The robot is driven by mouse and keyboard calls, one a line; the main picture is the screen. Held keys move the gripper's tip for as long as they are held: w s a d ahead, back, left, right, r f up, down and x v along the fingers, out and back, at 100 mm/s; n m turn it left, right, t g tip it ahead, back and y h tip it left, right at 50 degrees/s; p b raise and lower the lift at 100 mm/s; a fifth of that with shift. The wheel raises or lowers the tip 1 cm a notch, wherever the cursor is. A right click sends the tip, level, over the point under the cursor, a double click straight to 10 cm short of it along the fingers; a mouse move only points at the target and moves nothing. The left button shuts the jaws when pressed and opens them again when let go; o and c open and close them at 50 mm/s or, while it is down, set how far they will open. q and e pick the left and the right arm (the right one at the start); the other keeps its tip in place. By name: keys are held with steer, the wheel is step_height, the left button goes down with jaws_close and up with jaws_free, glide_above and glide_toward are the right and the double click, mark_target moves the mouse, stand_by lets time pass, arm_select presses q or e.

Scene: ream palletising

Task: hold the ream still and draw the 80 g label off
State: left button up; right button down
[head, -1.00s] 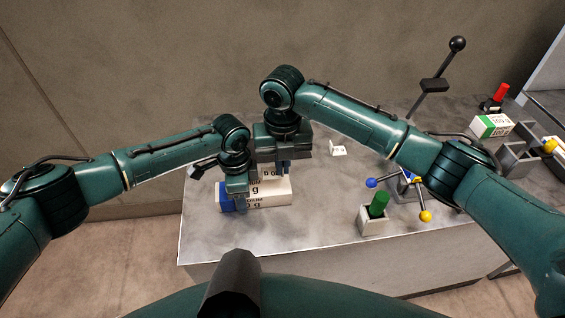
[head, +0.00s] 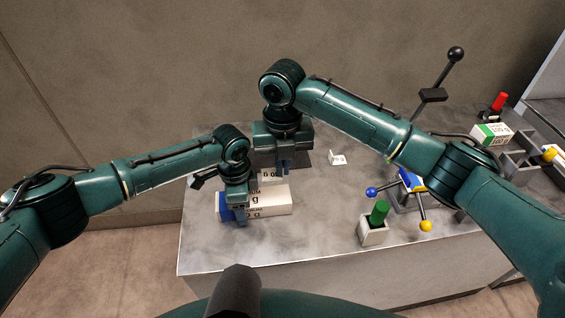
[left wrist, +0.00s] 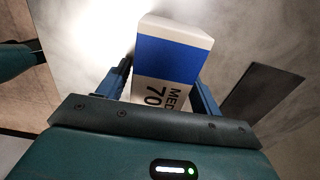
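The ream (head: 272,200) is a white block with a blue band, lying on the table. Its printed face reads MED and 70 in the left wrist view (left wrist: 158,88). My left gripper (head: 238,212) straddles it at the blue end, one finger along each side, shut on it. A small white card label (head: 268,177), with "0 g" legible, shows just behind the ream; its first digit is unclear. My right gripper (head: 285,167) is beside the label's right edge, behind the ream. Whether its fingers grip the label is unclear, as they are partly hidden.
Another small white card (head: 338,158) stands on the table to the right. A green peg in a grey block (head: 373,232) and a hub with blue and yellow knobs (head: 412,182) stand further right. A green-and-white box (head: 491,134) is at the far right. The table's front middle is clear.

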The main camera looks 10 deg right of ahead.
arm_select(q)
steer(key=shift+o, duration=1.2)
